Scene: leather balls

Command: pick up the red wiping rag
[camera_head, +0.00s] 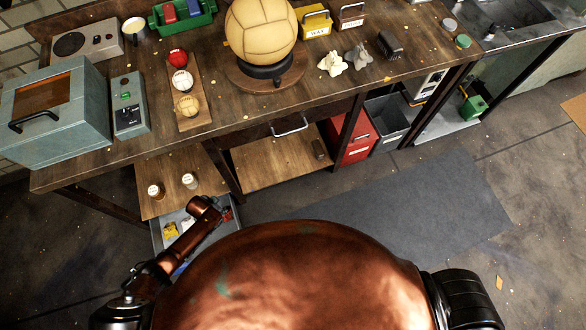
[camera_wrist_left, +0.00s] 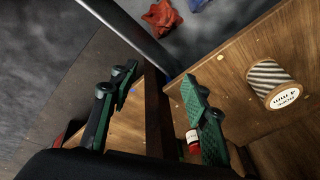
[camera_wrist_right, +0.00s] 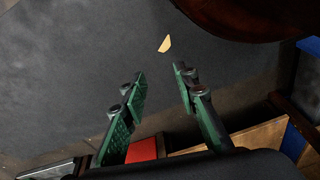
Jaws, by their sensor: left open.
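A crumpled red cloth, the red wiping rag (camera_wrist_left: 161,17), lies on a grey surface at the top of the left wrist view. A blue crumpled cloth (camera_wrist_left: 201,4) lies to its right, cut by the frame edge. In the head view a small red patch (camera_head: 227,213) shows in the grey tray, partly hidden by my left arm. My left gripper (camera_wrist_left: 158,80) is open and empty, its fingers wide apart and short of the rag. My right gripper (camera_wrist_right: 160,76) is open and empty above the dark floor, away from the rag. Neither gripper's fingers show clearly in the head view.
A grey tray (camera_head: 157,240) stands below the workbench (camera_head: 330,88). A wooden shelf board (camera_wrist_left: 232,62) with a striped spool (camera_wrist_left: 273,84) lies right of my left gripper. A thin metal edge (camera_wrist_left: 125,38) crosses before the rag. Open floor with a dark mat (camera_head: 420,205) lies right.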

